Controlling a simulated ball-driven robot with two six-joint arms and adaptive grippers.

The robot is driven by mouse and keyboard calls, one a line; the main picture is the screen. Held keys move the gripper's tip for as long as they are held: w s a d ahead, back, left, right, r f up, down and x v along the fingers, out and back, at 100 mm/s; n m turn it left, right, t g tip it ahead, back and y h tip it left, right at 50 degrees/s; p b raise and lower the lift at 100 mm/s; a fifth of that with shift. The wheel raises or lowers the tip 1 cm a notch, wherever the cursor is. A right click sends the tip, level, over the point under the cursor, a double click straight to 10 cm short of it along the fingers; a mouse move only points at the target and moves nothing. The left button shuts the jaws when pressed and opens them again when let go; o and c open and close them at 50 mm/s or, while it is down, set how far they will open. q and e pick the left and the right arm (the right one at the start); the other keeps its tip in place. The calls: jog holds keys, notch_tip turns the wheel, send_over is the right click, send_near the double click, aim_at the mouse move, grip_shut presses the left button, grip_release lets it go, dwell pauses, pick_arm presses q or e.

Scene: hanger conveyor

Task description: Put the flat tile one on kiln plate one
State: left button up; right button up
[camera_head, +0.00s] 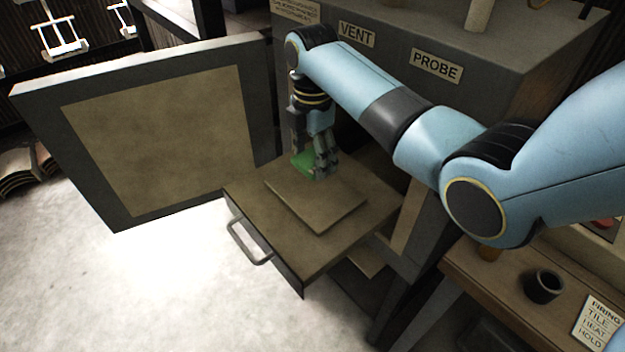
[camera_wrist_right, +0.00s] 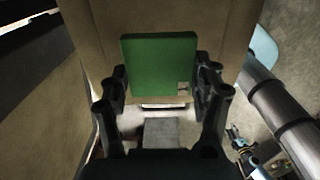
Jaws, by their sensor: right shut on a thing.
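The flat tile one is a green square tile (camera_head: 309,165); it shows largest in the right wrist view (camera_wrist_right: 160,66). My right gripper (camera_head: 322,160) is shut on it, with one finger at each side of the tile in the wrist view. The tile is at the back corner of a flat beige square plate (camera_head: 318,205), which I take for kiln plate one. The plate lies on the pulled-out kiln drawer (camera_head: 296,271). I cannot tell whether the tile touches the plate. The fingers and wrist cover part of the tile. My left gripper is not in view.
The kiln door (camera_head: 155,130) stands open at the left. The kiln body with VENT and PROBE labels (camera_head: 437,66) rises behind my right arm. A side table at the right holds a dark cup (camera_head: 545,287) and a sign (camera_head: 598,325). The plate's front part is clear.

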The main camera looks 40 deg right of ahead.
aim_at(313, 190)
jog(key=f, duration=0.3)
jog(key=shift+s+a+f, duration=0.1)
jog(key=shift+s+a, duration=0.05)
jog(key=shift+s, duration=0.1)
jog(key=f, duration=0.3)
jog(key=shift+w+f, duration=0.2)
jog(key=shift+f, duration=0.15)
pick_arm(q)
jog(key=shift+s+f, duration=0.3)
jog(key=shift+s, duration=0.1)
pick_arm(e)
jog(key=shift+f+b, duration=0.15)
jog(key=shift+b, duration=0.15)
jog(key=o, duration=1.3)
jog(key=shift+c, duration=0.2)
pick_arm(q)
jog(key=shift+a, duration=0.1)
